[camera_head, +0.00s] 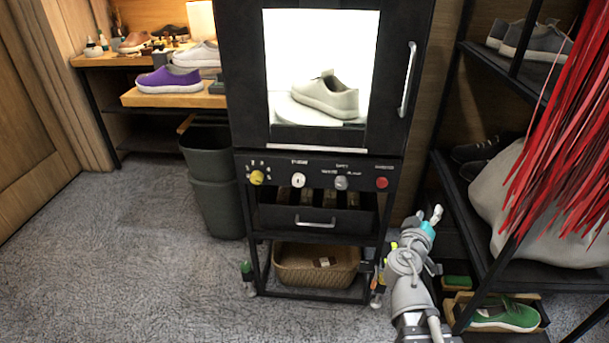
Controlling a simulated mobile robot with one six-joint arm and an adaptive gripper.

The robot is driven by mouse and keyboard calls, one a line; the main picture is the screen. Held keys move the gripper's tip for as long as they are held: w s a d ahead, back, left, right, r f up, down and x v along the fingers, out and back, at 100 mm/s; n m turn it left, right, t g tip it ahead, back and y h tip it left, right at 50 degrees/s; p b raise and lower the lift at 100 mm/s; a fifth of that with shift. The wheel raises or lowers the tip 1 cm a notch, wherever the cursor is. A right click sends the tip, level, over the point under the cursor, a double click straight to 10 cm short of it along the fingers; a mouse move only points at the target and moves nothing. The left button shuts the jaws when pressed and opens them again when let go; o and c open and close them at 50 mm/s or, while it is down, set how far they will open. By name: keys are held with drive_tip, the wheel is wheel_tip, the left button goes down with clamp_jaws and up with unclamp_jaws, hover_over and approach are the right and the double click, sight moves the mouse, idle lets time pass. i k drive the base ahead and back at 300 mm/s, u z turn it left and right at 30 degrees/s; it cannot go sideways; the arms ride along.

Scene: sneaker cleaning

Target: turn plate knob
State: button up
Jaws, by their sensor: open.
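A black cabinet (224,60) with a lit window stands in the middle. A light shoe (326,97) sits inside on a round white plate (300,111). Below the window is a control panel with a yellow knob (257,177), a white knob (298,180), a grey knob (341,183) and a red knob (382,183). The labels are too small to read, so I cannot tell which is the plate knob. My gripper (430,214) is open and empty, right of and lower than the panel, apart from all the knobs.
A door handle (408,79) and drawer handle (315,222) stick out from the cabinet. A black rack (487,262) with shoes, a large sack (515,205) and hanging red strips (560,120) crowd the right. Dark bins (215,190) stand left; carpet (130,260) is clear front left.

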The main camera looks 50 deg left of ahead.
sight(298, 180)
drive_tip(key=u, duration=0.9)
